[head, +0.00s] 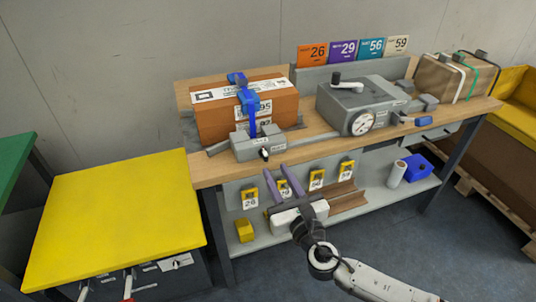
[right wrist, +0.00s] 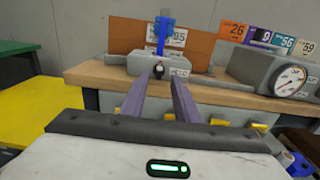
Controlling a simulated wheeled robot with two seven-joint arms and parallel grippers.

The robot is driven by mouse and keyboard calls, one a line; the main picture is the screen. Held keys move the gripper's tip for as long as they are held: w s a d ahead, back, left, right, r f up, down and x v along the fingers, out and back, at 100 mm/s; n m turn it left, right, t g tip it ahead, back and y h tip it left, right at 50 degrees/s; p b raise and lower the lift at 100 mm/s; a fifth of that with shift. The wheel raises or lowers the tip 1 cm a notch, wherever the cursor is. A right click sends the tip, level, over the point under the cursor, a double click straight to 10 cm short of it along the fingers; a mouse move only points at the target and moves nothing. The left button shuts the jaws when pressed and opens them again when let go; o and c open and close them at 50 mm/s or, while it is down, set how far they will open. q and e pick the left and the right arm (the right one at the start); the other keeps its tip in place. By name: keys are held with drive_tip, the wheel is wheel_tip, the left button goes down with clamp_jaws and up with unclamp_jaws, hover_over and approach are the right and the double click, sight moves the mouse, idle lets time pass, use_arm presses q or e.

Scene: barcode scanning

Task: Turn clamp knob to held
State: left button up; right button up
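The clamp knob (head: 264,153) is a small black knob with a pale mark on the front of a grey clamp box (head: 243,147). A blue clamp (head: 250,101) rises behind it against a brown carton (head: 215,121). In the right wrist view the knob (right wrist: 158,70) shows between my fingertips, with a small label to its right, too small to read surely. My right gripper (head: 276,173) is open and empty, its two purple-grey fingers apart, in front of and below the knob, not seen touching it. My left gripper is not in view.
The wooden bench (head: 330,140) also carries a grey machine with a dial (head: 361,122) and a strapped parcel (head: 448,79). Yellow tags (head: 250,197) hang under its front edge, above a lower shelf. A yellow-topped cabinet (head: 115,215) stands at left.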

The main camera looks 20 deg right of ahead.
sight(266, 156)
drive_tip(key=w, duration=0.7)
drive_tip(key=shift+w+a, duration=0.15)
clamp_jaws()
